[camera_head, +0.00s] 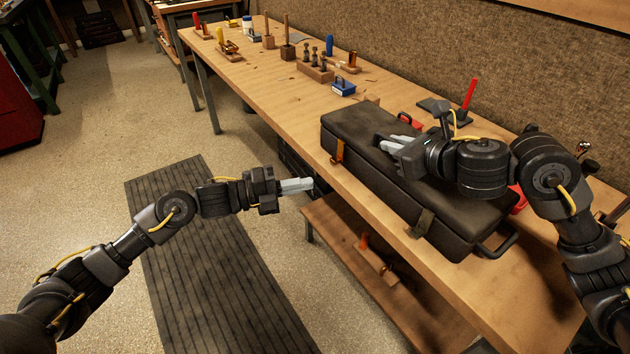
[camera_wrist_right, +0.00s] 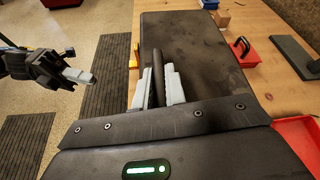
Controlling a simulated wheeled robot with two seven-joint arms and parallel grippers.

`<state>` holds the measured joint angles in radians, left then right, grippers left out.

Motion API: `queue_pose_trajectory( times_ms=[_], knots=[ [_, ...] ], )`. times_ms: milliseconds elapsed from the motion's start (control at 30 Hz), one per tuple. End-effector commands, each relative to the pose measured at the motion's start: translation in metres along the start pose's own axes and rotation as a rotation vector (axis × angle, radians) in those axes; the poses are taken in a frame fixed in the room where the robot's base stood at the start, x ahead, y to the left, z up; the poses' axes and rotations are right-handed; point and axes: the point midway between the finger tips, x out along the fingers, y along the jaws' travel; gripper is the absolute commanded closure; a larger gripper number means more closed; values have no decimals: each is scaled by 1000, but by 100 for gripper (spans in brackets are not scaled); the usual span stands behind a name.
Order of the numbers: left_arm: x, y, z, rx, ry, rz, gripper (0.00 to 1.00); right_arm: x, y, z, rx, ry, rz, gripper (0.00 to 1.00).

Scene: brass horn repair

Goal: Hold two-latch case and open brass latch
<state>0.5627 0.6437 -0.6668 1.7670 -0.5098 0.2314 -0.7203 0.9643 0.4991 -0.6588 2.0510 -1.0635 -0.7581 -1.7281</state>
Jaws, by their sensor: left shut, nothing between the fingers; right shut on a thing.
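The long black case (camera_head: 365,165) lies shut along the front of the bench. A brass-coloured latch (camera_head: 338,150) shows on its front face near the far end. A darker latch (camera_head: 422,223) is on the same face near the close end. My right gripper (camera_head: 392,141) is above the lid, its fingers shut on a dark handle (camera_wrist_right: 157,75) on top of the case. My left gripper (camera_head: 312,184) is shut and empty, in the air just off the bench's front edge, apart from the case and below the brass latch in the picture. It also shows in the right wrist view (camera_wrist_right: 92,79).
The wooden bench (camera_head: 250,80) holds tool blocks (camera_head: 315,70), a blue box (camera_head: 343,86) and a red-handled tool (camera_head: 467,95) behind the case. Red trays are partly hidden behind the case. A lower shelf (camera_head: 335,235) is under the bench. The floor mat (camera_head: 200,250) is clear.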

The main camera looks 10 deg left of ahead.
Motion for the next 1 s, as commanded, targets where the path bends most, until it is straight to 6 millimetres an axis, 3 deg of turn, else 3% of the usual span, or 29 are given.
queue_pose_trajectory(
  times_ms=[433,467,633,1000],
  knots=[
    [-3,0,0,0,1,0,100,0,0,0,-1,0,1,100],
    [-3,0,0,0,1,0,100,0,0,0,-1,0,1,86],
    [-3,0,0,0,1,0,100,0,0,0,0,0,1,64],
    [-3,0,0,0,1,0,100,-5,0,1,-3,-2,0,62]
  ],
)
